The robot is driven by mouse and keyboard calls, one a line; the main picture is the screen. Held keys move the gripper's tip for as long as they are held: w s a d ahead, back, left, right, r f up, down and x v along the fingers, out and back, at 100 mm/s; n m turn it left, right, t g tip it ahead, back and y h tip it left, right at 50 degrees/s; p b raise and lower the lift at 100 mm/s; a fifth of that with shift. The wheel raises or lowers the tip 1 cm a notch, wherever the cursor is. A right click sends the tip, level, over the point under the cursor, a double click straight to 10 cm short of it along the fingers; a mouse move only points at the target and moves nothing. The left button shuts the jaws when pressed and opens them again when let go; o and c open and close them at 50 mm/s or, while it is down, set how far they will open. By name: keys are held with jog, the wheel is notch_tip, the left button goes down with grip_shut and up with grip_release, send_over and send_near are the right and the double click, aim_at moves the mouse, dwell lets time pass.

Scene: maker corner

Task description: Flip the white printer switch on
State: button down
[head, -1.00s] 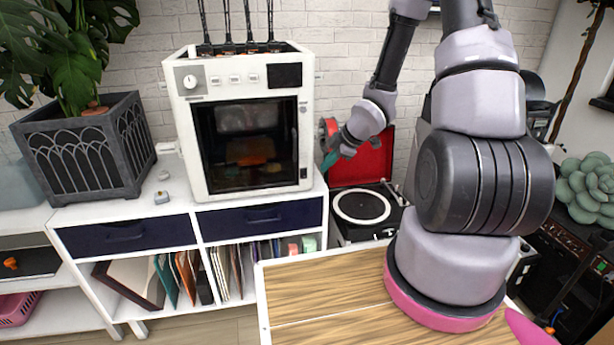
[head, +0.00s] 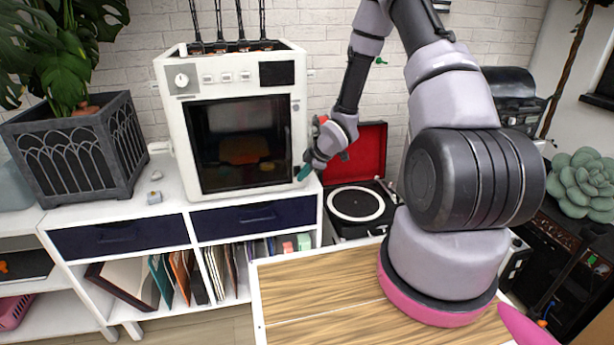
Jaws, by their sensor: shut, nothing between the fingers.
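The white printer (head: 174,130) stands on the white cabinet, with a dark front window, a round knob, several small buttons and a black screen along its top front. A small switch-like detail (head: 295,106) shows on the front's right edge; its setting is too small to tell. My gripper (head: 303,173) is shut and empty, with teal fingertips at the printer's lower right front corner. I cannot tell whether the fingertips touch the printer.
A dark planter (head: 72,150) with a leafy plant stands left of the printer. Small grey items (head: 154,197) lie on the cabinet top. A record player (head: 357,203) with a raised red lid sits to the right.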

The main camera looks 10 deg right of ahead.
jog(key=shift+w, duration=0.4)
jog(key=shift+w+f, duration=0.1)
jog(key=shift+w, duration=0.1)
dwell(0.3)
jog(key=shift+r, duration=0.85)
